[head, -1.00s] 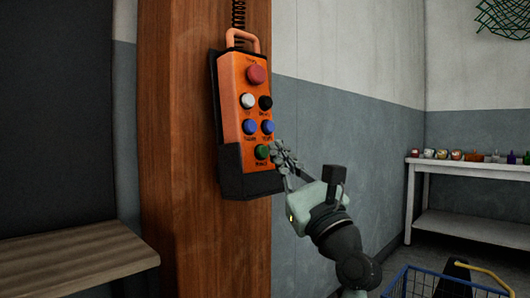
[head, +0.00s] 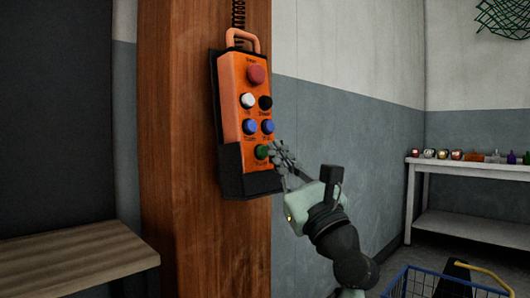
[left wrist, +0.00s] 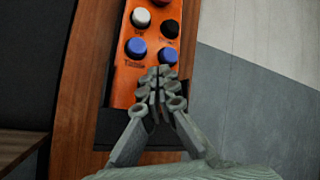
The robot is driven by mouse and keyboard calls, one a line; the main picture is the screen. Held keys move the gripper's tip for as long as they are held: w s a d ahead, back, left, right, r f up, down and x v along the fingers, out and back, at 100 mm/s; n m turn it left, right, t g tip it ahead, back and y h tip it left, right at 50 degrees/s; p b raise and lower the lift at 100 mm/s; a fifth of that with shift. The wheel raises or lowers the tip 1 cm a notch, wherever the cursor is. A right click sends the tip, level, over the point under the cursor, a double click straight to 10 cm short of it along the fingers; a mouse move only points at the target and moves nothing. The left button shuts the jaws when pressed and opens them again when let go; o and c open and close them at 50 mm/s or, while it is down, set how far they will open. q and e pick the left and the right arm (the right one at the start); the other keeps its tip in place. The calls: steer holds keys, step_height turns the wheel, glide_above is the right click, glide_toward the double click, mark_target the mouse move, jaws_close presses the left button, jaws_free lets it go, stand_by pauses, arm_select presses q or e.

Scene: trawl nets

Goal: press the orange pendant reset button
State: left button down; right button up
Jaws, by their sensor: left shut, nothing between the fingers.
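The orange pendant (head: 232,108) hangs upright on a wooden post, with its lower end in a black holder. It has a red button (head: 256,75) on top, then a white and a black one, then two blue ones. A green button (head: 261,152) is lowest; its label is too blurred to read. My left gripper (head: 272,150) is shut and empty, its fingertips beside the green button's right edge. I cannot tell if they touch it. In the left wrist view, the shut fingers (left wrist: 156,78) hide the green button below the blue ones (left wrist: 135,46).
The wooden post (head: 190,150) stands behind the pendant. A wooden bench top (head: 70,255) is at lower left. A white shelf (head: 470,165) with several small items stands at right, and a blue wire basket (head: 425,285) is at lower right.

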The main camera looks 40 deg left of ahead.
arm_select(q)
steer(key=shift+a, duration=0.25)
steer(key=shift+a+f, duration=0.1)
steer(key=shift+a, duration=0.35)
stand_by(0.6)
steer(key=shift+d, duration=0.9)
steer(key=shift+d, duration=0.1)
steer(key=shift+s+d+r+b, duration=0.15)
steer(key=shift+d+b, duration=0.1)
steer(key=shift+d, duration=0.55)
steer(key=shift+d+r+b, duration=0.15)
steer(key=shift+d+b, duration=0.15)
steer(key=shift+d, duration=0.45)
steer(key=shift+s+d+r+b, duration=0.15)
steer(key=shift+d+b, duration=0.1)
steer(key=shift+d, duration=0.55)
steer(key=shift+w, duration=0.1)
